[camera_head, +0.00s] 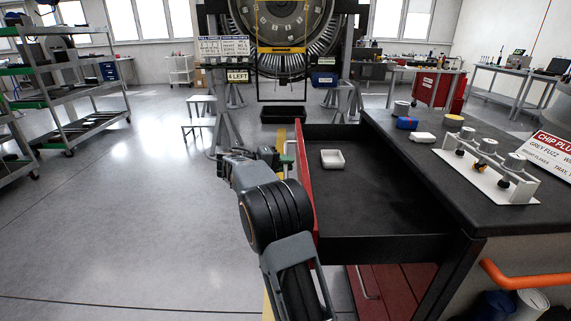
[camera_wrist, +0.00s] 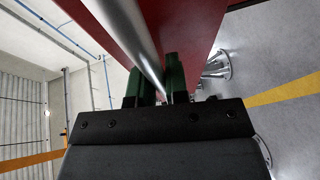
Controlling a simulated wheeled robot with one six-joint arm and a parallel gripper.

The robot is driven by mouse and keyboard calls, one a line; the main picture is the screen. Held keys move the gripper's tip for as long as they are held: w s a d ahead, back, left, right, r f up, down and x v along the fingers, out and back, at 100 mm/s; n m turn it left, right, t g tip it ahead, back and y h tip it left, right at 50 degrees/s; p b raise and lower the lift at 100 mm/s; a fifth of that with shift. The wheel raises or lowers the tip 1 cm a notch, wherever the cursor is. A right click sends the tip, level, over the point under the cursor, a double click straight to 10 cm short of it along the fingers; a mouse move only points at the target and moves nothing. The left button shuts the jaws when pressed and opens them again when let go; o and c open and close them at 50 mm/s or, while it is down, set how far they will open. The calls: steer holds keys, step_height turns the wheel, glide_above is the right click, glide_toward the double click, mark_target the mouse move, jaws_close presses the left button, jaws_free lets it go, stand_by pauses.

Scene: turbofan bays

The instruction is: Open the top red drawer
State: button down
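The top red drawer (camera_head: 306,185) stands pulled well out from the black-topped cabinet in the head view, its dark inside showing. Its red front also fills the top of the wrist view (camera_wrist: 190,25). A silver bar handle (camera_wrist: 127,32) runs along that front. My gripper (camera_wrist: 160,78) has its green fingers on either side of the bar, close against it, and appears shut on the handle. In the head view my gripper (camera_head: 285,160) is at the outer side of the drawer front, partly hidden by my arm.
A small white tray (camera_head: 333,159) lies in the drawer. The cabinet top (camera_head: 390,130) holds a blue item, a white item and a fixture (camera_head: 487,165). Red lower drawers (camera_head: 385,290) are below. The floor to the left is clear up to the shelving rack (camera_head: 75,130).

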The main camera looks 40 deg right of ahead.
steer(key=c, duration=1.1)
jaws_free()
steer(key=shift+w, duration=0.1)
steer(key=p+v, duration=0.2)
steer(key=v, duration=1.1)
steer(key=shift+a+r, duration=0.1)
steer(key=shift+a, duration=0.3)
